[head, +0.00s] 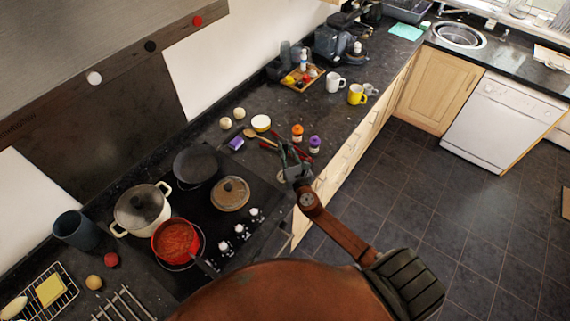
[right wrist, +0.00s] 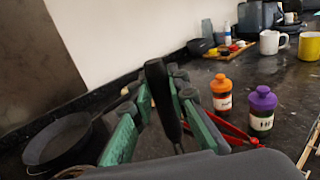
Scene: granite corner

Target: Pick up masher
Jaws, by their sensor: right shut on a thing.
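My right gripper (head: 292,170) is over the front edge of the dark worktop, to the right of the hob. In the right wrist view its green-sided fingers (right wrist: 163,110) are closed around an upright, dark handle, which I take to be the masher (right wrist: 158,78). The handle stands between the fingers and its top shows clear of them. Its lower end is hidden behind the gripper body, so I cannot tell whether it touches the worktop. My left gripper is in neither view.
An orange-lidded jar (head: 297,131), a purple-lidded jar (head: 315,143) and a red-handled tool (right wrist: 232,133) lie close by. A black pan (head: 196,165), a red pot (head: 177,240) and a cream pot (head: 141,208) stand on the hob. Mugs (head: 357,94) stand farther back.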

